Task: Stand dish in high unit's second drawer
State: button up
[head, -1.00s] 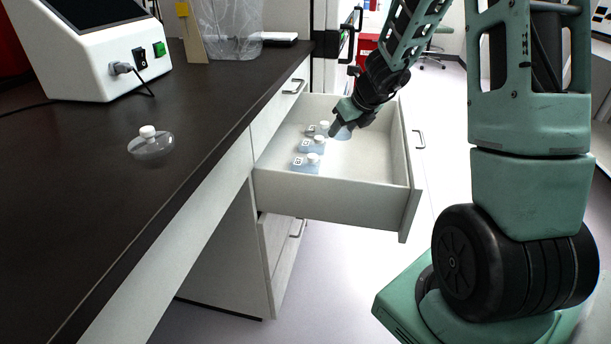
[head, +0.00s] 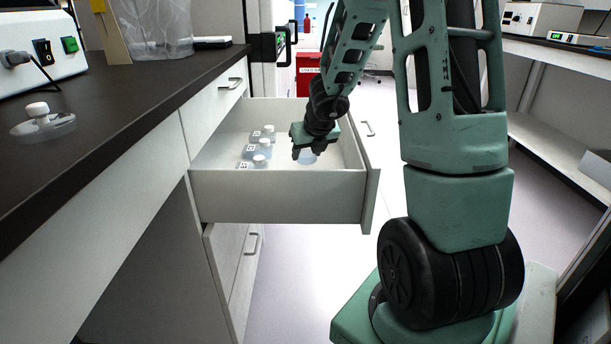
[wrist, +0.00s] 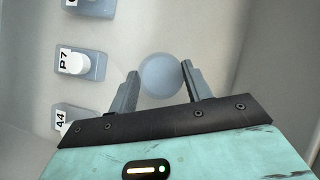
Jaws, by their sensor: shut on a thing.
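My gripper (head: 306,153) is shut on a pale blue round dish and points down inside the open drawer (head: 280,207). In the wrist view the dish (wrist: 160,76) shows as a disc between the two fingers. In the head view the dish (head: 306,157) is partly hidden below the fingers, over the drawer's right half. I cannot tell whether it touches the drawer floor.
Several white-capped flasks (head: 260,160) with printed labels stand in a row along the drawer's left side. The drawer's right wall (head: 352,150) is close to my gripper. A clear white-capped vessel (head: 42,122) rests on the dark counter (head: 115,105).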

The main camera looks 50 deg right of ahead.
aim_at(308, 162)
jog(key=shift+f+b, duration=1.8)
jog(key=shift+f, duration=0.2)
jog(key=shift+f, duration=0.15)
jog(key=o, duration=1.4)
jog(key=shift+r, duration=0.4)
jog(key=shift+p+v, duration=4.1)
jog(key=shift+v, duration=1.75)
